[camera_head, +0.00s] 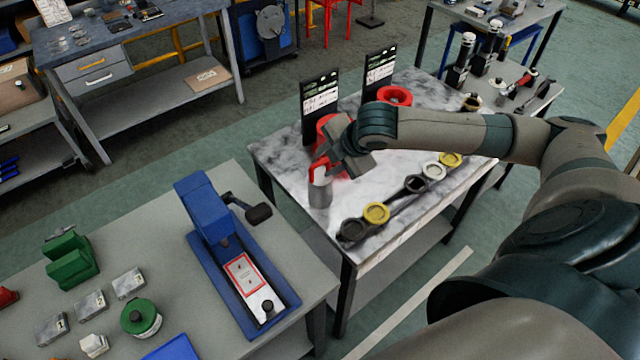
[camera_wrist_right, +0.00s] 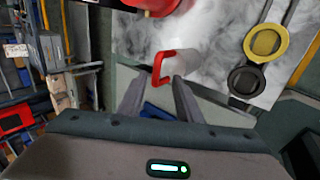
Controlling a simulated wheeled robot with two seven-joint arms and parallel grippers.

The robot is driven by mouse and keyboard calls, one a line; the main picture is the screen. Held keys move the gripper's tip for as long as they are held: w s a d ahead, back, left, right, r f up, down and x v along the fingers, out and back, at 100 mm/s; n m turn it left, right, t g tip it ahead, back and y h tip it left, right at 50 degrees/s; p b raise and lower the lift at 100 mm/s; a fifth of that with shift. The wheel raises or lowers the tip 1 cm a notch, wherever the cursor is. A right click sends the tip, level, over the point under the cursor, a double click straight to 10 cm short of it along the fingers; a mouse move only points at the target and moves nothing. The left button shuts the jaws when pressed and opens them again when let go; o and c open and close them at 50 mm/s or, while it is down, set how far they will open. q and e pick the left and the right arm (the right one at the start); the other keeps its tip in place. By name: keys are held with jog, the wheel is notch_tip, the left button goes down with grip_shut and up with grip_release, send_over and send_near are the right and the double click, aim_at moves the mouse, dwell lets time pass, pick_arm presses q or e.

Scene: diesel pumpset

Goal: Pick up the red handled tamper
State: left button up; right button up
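The red handled tamper (camera_head: 320,193) stands on the left part of the marble-look table, a grey metal cylinder with a red handle at its top. In the right wrist view its red handle (camera_wrist_right: 163,56) shows as a bent loop at the fingertips, with the pale body beside it. My right gripper (camera_head: 333,163) is right at the handle and covers part of it in the head view. In the right wrist view its two fingers (camera_wrist_right: 158,85) are spread, with a gap between them. Whether a finger touches the handle I cannot tell. My left gripper is not in view.
The marble-look table (camera_head: 285,150) also holds two red round holders, one (camera_head: 394,96) at the back, two dark sign boards (camera_head: 320,105), and a row of yellow, black and white portafilter-like tools (camera_head: 376,213). A blue press (camera_head: 215,215) stands on the grey bench nearby.

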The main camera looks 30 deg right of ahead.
aim_at(319, 163)
jog(key=shift+w+f+p, duration=0.25)
jog(key=shift+w+p, duration=0.15)
jog(key=shift+p, duration=0.1)
jog(key=p+x, duration=0.2)
jog(key=x, duration=0.1)
jog(key=shift+w+f, duration=0.2)
jog(key=shift+w, duration=0.15)
jog(key=shift+w+f, duration=0.1)
jog(key=shift+f, duration=0.15)
jog(key=shift+c, duration=0.3)
grip_shut()
dwell(0.6)
